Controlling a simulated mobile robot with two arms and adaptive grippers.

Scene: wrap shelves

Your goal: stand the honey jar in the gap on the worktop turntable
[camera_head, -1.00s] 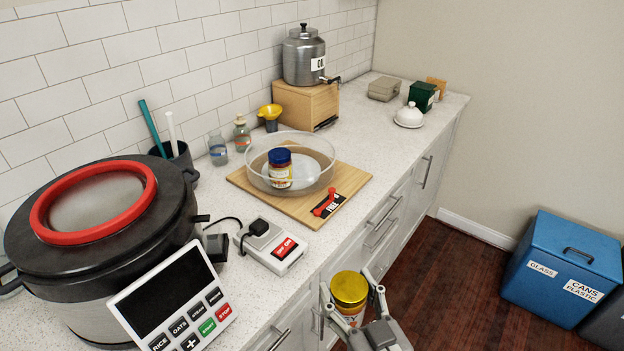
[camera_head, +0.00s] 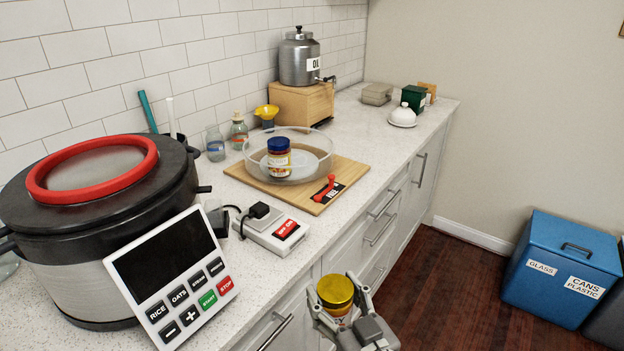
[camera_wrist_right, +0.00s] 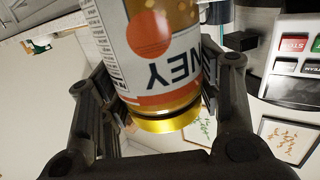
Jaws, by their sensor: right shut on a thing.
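The honey jar (camera_head: 335,293) has a gold lid and is held in my right gripper (camera_head: 345,306), in front of the worktop's front edge, lid up. In the right wrist view the jar (camera_wrist_right: 165,60) appears upside down, with "NEY" on its label, between the fingers. The turntable (camera_head: 318,160) is a clear round-walled tray on a wooden board, well beyond the gripper. A jar with a blue lid (camera_head: 279,158) stands in its left part; the floor to the right of that jar looks bare. My left gripper is not in view.
A red lever (camera_head: 325,188) sits on the board's front right corner. A white scale-like box with a plug (camera_head: 272,230) and a large cooker (camera_head: 100,235) with a tilted keypad stand nearer left. A metal oil urn (camera_head: 300,60) on a wooden stand is behind.

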